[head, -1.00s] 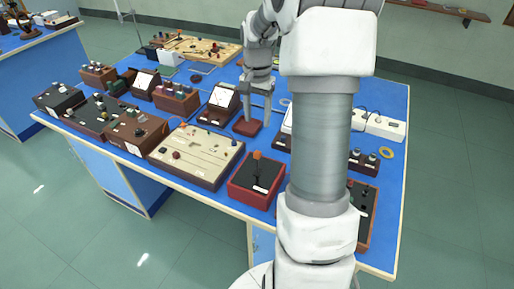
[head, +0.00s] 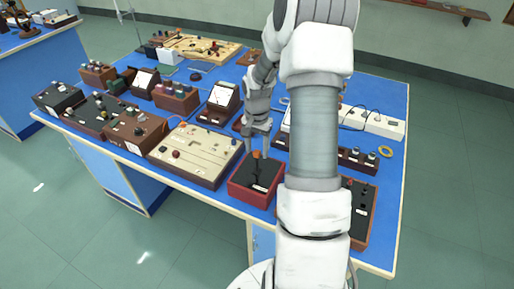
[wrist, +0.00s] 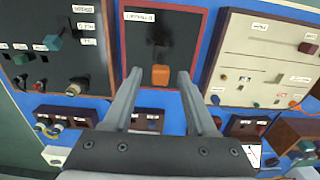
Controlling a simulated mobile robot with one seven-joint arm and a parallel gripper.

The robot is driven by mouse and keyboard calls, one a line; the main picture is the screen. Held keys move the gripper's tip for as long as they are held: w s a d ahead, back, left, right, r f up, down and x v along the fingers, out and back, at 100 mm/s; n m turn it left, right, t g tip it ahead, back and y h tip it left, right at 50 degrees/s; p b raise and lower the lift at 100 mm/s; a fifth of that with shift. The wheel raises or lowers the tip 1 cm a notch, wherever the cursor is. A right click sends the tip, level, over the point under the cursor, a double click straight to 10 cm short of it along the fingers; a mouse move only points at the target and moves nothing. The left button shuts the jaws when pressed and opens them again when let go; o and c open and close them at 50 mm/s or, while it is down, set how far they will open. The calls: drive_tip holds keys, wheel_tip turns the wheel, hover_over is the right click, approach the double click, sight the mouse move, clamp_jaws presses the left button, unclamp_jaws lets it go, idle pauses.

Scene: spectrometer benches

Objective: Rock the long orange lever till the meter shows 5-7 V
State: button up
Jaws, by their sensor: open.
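The lever unit is a red-rimmed box (head: 238,193) with a black top at the front edge of the bench. Its dark lever ends in an orange knob (head: 257,155), which stands up from the box. My gripper (head: 259,152) is open right at the knob. In the wrist view the orange knob (wrist: 160,75) shows between the two spread fingertips (wrist: 159,73), with a gap on each side. A meter with a white face (head: 222,96) stands behind, to the left; its needle is too small to read. I cannot tell whether it is the lever's meter.
A large cream panel box (head: 195,155) stands close on the left of the lever unit. A black-topped box (head: 359,205) stands on the right, partly behind my arm. Several boxes and a white power strip (head: 375,121) fill the bench behind.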

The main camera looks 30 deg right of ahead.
clamp_jaws()
idle(1.3)
